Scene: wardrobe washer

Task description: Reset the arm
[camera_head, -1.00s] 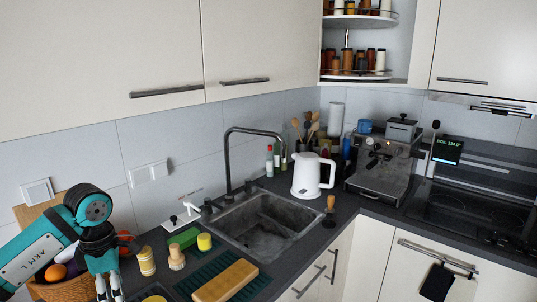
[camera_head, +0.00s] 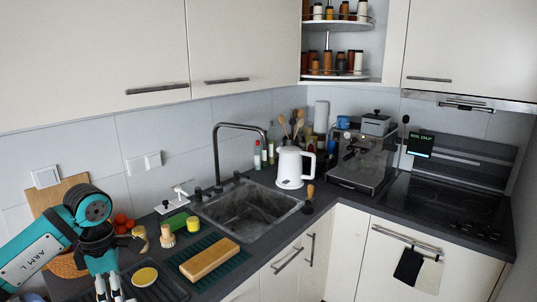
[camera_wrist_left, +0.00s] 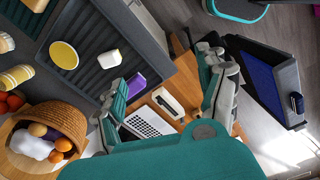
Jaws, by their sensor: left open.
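My left arm (camera_head: 62,232), teal and marked "ARM L", comes in from the left in the head view. My left gripper (camera_head: 111,287) points down beside the wicker basket, at the counter's left end. In the left wrist view the gripper (camera_wrist_left: 168,92) has its two fingers spread wide with nothing between them. Below the gap a wooden surface with a laptop (camera_wrist_left: 150,122) shows, lower down. My right gripper is in neither view.
A wicker basket (camera_wrist_left: 55,120) with fruit is close to the left gripper. A dark tray (camera_wrist_left: 85,78) holds a yellow disc (camera_wrist_left: 64,55). Sponges, brushes, a sink (camera_head: 246,208), a kettle (camera_head: 291,167) and a coffee machine (camera_head: 362,160) stand along the counter.

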